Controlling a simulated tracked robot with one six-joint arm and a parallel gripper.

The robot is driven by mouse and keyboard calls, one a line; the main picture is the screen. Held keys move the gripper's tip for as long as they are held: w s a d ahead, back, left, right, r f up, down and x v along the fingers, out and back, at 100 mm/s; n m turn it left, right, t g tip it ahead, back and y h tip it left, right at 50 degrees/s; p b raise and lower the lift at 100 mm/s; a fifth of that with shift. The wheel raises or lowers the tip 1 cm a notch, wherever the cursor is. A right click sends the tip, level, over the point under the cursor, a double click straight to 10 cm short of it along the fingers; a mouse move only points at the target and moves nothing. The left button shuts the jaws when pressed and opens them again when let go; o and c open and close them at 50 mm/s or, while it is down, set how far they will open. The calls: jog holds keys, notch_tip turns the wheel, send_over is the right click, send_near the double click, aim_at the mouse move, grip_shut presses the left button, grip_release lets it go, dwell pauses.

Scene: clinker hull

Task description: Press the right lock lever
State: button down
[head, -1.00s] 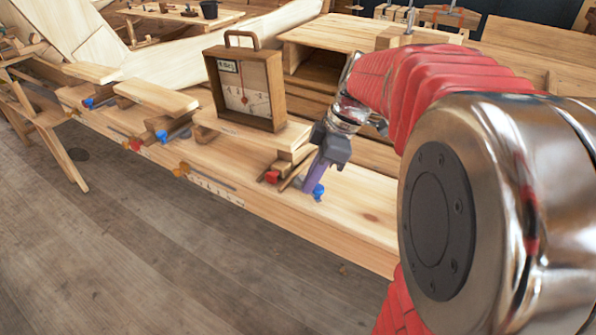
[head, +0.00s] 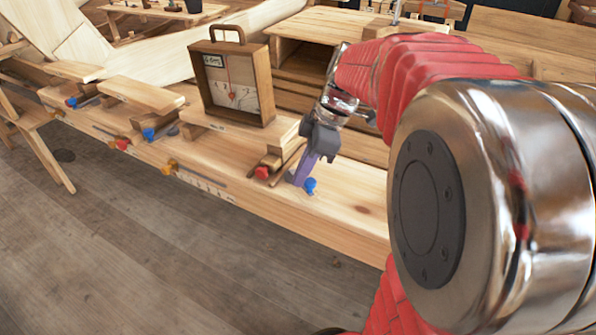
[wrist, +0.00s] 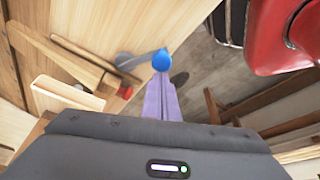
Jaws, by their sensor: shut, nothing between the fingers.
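The rightmost lever on the bench has a blue knob (head: 310,186), which also shows in the wrist view (wrist: 161,60) at the end of a grey metal arm. I take it as the right lock lever. My gripper (head: 298,182) points down just left of this knob in the head view, its purple fingers shut and empty. In the wrist view the closed fingers (wrist: 163,84) reach up to the knob and overlap its lower edge. I cannot tell whether they touch it. A red knob (head: 262,173) sits left of the gripper, under a small wooden block.
A boxed dial gauge (head: 233,84) with a handle stands on the bench (head: 350,200) left of my gripper. Further left are more blue, red and orange knobs and wooden blocks (head: 140,93). The plank floor (head: 150,250) in front is open.

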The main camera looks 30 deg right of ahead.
notch_tip(320, 180, up, 10)
dwell(0.8)
jog(key=shift+a+f, duration=0.1)
dwell(0.3)
jog(key=f+m, duration=0.1)
jog(key=m, duration=0.1)
jog(key=d+f+m+h, duration=0.1)
jog(key=m, duration=0.2)
jog(key=f+m, duration=0.2)
jog(key=shift+s+d+m, duration=0.3)
jog(key=shift+d, duration=0.05)
jog(key=s+a+f+m+t+h, duration=0.2)
jog(key=s+a+f+m+t, duration=0.1)
jog(key=s+a, duration=0.8)
jog(key=shift+s+a+f+m+t, duration=0.35)
jog(key=shift+a+f+m, duration=0.35)
jog(key=shift+a+f, duration=0.15)
